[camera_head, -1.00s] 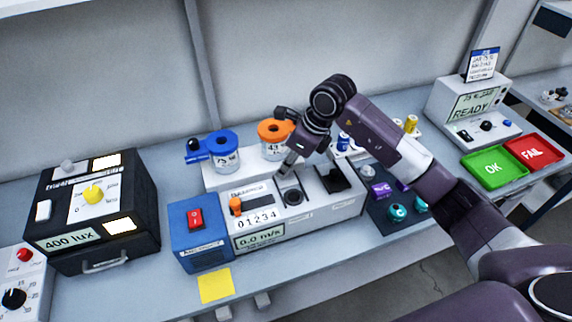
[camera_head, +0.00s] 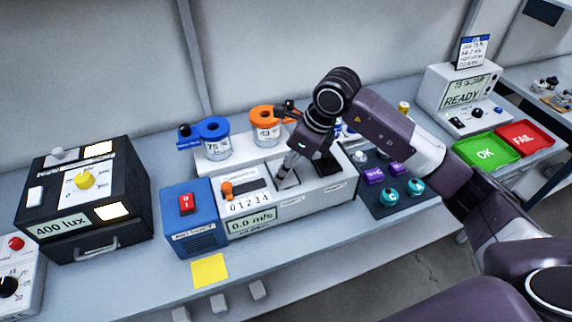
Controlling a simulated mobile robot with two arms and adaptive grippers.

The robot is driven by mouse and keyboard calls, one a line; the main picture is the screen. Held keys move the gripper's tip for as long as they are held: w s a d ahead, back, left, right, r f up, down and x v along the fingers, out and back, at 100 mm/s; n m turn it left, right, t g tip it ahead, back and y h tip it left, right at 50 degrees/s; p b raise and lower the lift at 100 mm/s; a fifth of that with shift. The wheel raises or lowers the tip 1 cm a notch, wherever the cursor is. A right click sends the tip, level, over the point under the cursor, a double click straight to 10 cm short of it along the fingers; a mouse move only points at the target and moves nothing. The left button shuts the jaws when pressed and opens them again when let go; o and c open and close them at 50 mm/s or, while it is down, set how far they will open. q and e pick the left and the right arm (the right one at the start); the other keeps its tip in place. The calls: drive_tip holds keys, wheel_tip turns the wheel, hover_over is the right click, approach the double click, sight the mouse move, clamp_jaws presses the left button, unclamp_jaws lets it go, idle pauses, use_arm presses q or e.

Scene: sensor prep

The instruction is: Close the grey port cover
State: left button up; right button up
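The white device (camera_head: 314,196) has a row of bays in its top. The middle bay, where the grey port cover (camera_head: 289,183) sits, is partly hidden by my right gripper (camera_head: 287,169). The round dark port is no longer visible there; a grey surface shows in its place. I cannot tell whether the cover lies fully flat. My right gripper reaches down from the right with its fingertips at the back of this bay, seemingly touching the cover. Its fingers look together as one narrow tip, with nothing seen between them. My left gripper is not in view.
An orange knob (camera_head: 227,188) and a blue box with a red switch (camera_head: 187,203) are left of the bay. A dark tray (camera_head: 385,200) with purple and teal parts is at the right.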

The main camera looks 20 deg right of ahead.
drive_tip(key=shift+w, duration=0.1)
drive_tip(key=shift+d+r, duration=0.15)
drive_tip(key=shift+r, duration=0.1)
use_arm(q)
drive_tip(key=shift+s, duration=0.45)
use_arm(e)
drive_tip(key=v, duration=1.1)
drive_tip(key=shift+r, duration=0.25)
drive_tip(key=shift+s+f, duration=0.1)
drive_tip(key=shift+s, duration=0.15)
